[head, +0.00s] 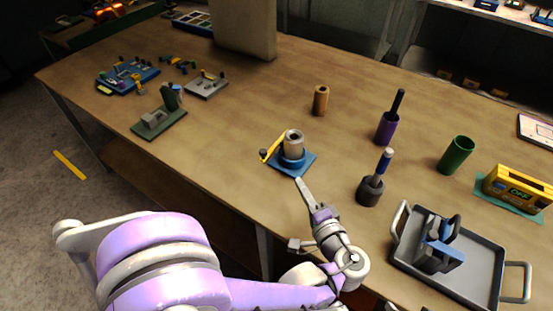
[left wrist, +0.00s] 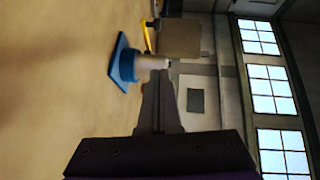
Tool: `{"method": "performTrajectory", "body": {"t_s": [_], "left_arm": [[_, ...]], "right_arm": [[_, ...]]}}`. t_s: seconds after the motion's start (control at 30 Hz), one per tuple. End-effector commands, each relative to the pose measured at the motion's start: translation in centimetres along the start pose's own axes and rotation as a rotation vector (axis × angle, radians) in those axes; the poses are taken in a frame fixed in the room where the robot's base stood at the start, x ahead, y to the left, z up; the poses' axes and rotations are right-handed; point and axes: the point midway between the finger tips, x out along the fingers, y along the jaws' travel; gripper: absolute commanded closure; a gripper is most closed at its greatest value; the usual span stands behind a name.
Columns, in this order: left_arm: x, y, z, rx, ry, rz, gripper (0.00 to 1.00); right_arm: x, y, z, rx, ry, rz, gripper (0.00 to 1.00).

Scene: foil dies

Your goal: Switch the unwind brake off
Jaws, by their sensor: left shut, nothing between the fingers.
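A blue stand (head: 281,168) with a pale upright roll (head: 293,143) on it sits mid-table. A yellow lever (head: 273,148) with a dark end rises at a slant on its left side. My left gripper (head: 298,182) is shut and empty, its tips close to the stand's near edge; I cannot tell if they touch it. In the left wrist view the shut fingers (left wrist: 160,75) point toward the roll (left wrist: 152,62) and the blue stand (left wrist: 122,66), and partly overlap the roll. The yellow lever (left wrist: 147,38) shows beyond them. My right gripper is out of view.
A brown cylinder (head: 320,100) stands behind the stand. Purple (head: 386,130) and green (head: 456,155) cups, a dark holder (head: 370,191), a grey tray (head: 480,270) and a yellow box (head: 520,188) are at right. A green fixture (head: 158,122) is at left. Table is clear left of the stand.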

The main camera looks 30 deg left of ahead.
Motion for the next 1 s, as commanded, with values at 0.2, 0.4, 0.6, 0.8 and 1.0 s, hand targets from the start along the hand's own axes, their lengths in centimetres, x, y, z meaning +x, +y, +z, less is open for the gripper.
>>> {"method": "performTrajectory", "body": {"t_s": [0.2,0.4,0.6,0.8,1.0], "left_arm": [[1.2,0.0,0.1,0.000,-0.004,0.000,1.00],[5.1,-0.1,0.1,0.000,-0.007,0.000,1.00],[9.4,-0.1,0.1,0.000,-0.006,0.000,1.00],[11.8,-0.1,1.8,0.000,-0.004,0.001,1.00],[12.8,0.0,2.8,0.000,-0.002,0.001,1.00]], "right_arm": [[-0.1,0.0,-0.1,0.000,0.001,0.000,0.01],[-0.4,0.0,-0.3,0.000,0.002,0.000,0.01],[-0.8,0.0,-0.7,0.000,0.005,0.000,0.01],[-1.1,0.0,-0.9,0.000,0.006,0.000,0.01],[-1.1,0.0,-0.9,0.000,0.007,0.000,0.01]]}}
